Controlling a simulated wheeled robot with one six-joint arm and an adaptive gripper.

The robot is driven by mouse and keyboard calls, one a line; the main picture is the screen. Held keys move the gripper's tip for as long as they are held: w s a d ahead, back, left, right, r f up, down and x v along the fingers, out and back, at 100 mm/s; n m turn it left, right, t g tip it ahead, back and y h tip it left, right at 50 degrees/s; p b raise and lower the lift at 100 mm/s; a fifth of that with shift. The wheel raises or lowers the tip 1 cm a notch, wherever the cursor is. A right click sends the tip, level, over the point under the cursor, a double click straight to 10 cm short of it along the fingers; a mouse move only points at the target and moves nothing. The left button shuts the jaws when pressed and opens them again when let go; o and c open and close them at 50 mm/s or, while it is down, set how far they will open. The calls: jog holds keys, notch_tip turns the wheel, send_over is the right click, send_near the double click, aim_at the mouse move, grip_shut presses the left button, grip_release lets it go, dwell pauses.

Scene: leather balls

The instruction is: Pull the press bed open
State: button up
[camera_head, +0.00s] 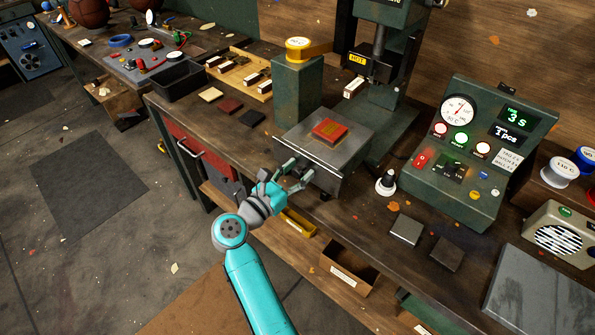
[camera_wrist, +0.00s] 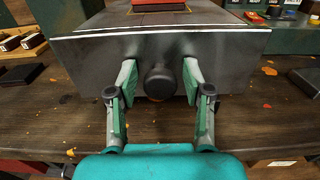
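The press bed (camera_head: 350,160) is a grey metal block at the front of the green press, with its front face near the bench edge. A red square piece (camera_head: 330,130) lies on its top. In the wrist view the bed's front face (camera_wrist: 90,60) carries a round black knob (camera_wrist: 160,83). My gripper (camera_head: 298,173) is at this front face. Its two green-padded fingers stand open, one on each side of the knob, with visible gaps to it. The head view does not show the knob clearly behind my fingers.
The press head (camera_head: 372,68) with a yellow HOT label hangs above and behind the bed. A green control box (camera_head: 470,190) with dial and displays stands at right. A green post (camera_head: 297,95) stands left.

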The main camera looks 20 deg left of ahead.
dwell(0.3)
jog(key=v, duration=1.2)
jog(key=shift+d, duration=0.1)
jog(key=s+d+f+n+t+y, duration=0.1)
jog(key=s+d+n+t, duration=0.25)
jog(key=d+n, duration=0.8)
jog(key=s+d+f+n+t+y, duration=0.1)
jog(key=s+d+f+n+t, duration=0.25)
jog(key=d, duration=1.45)
jog(key=s+d+n+g+y, duration=0.2)
jog(key=s+d+n+g, duration=0.2)
jog(key=s+n, duration=0.8)
jog(key=s+d+n+g+y, duration=0.2)
jog(key=s+d+n+g, duration=0.3)
jog(key=s+n, duration=0.8)
jog(key=shift+s+d+f, duration=0.45)
jog(key=shift+s+d, duration=0.5)
jog(key=shift+s, duration=0.2)
